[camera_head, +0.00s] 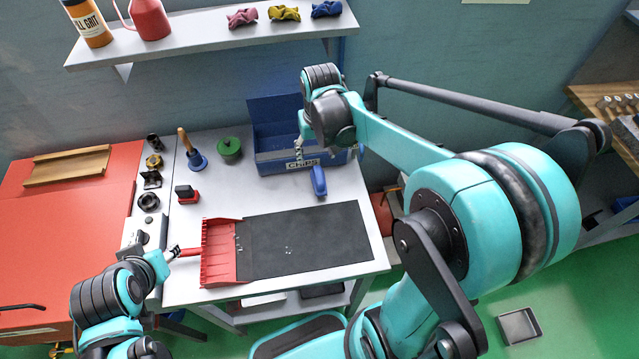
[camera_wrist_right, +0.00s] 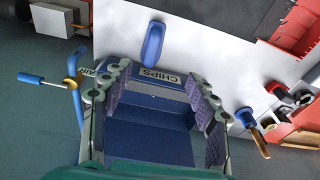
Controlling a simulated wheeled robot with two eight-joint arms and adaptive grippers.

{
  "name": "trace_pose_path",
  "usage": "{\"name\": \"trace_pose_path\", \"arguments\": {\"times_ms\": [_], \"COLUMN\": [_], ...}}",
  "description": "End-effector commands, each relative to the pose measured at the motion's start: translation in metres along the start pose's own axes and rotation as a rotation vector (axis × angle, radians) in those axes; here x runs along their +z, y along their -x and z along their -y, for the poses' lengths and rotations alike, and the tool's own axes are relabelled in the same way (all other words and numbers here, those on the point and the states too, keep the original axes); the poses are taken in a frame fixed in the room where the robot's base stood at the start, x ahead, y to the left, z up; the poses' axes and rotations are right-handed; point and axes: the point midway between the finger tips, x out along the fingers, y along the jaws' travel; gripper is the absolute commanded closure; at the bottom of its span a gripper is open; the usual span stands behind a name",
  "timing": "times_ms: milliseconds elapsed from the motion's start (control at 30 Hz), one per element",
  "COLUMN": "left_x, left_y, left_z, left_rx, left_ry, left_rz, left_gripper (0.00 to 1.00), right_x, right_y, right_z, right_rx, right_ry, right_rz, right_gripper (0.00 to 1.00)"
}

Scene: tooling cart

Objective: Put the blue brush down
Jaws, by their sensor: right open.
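The blue brush (camera_head: 318,181) lies on the white cart top, just in front of the blue CHIPS bin (camera_head: 277,165). It also shows in the right wrist view (camera_wrist_right: 153,45), clear of my fingers; its bristles cannot be made out. My right gripper (camera_head: 329,148) is open and empty above the bin, with its fingers spread in the right wrist view (camera_wrist_right: 158,72). My left gripper (camera_head: 173,254) is at the handle of the red dustpan (camera_head: 219,273) and looks closed on it. The dustpan rests against the left edge of the dark mat (camera_head: 305,240).
A plunger-like tool with a wooden handle (camera_head: 186,143), a green-lidded pot (camera_head: 230,148) and a red-and-black block (camera_head: 187,194) stand left of the bin. Small black parts line the cart's left side. A shelf (camera_head: 205,30) hangs above. The mat is mostly bare, with a few small bits.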

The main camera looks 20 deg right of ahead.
Motion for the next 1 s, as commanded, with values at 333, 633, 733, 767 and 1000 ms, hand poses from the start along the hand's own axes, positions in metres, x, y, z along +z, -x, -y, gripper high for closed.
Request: {"name": "trace_pose_path", "arguments": {"times_ms": [333,633,733,767,1000], "left_x": [0.0,0.0,0.0,0.0,0.0], "left_y": [0.0,0.0,0.0,0.0,0.0], "left_z": [0.0,0.0,0.0,0.0,0.0], "left_rx": [0.0,0.0,0.0,0.0,0.0], "left_ry": [0.0,0.0,0.0,0.0,0.0], "left_rz": [0.0,0.0,0.0,0.0,0.0], "left_gripper": [0.6,0.6,0.6,0.6,0.6], "right_x": [0.074,0.124,0.132,0.133,0.135], "right_y": [0.048,0.053,0.052,0.052,0.051], "right_z": [0.017,0.025,0.026,0.026,0.026], "right_rx": [-0.033,-0.059,-0.064,-0.065,-0.066], "right_ry": [0.099,0.168,0.18,0.182,0.187], "right_rz": [-0.247,-0.431,-0.464,-0.471,-0.485], "right_gripper": [0.41,0.41,0.41,0.41,0.41]}}
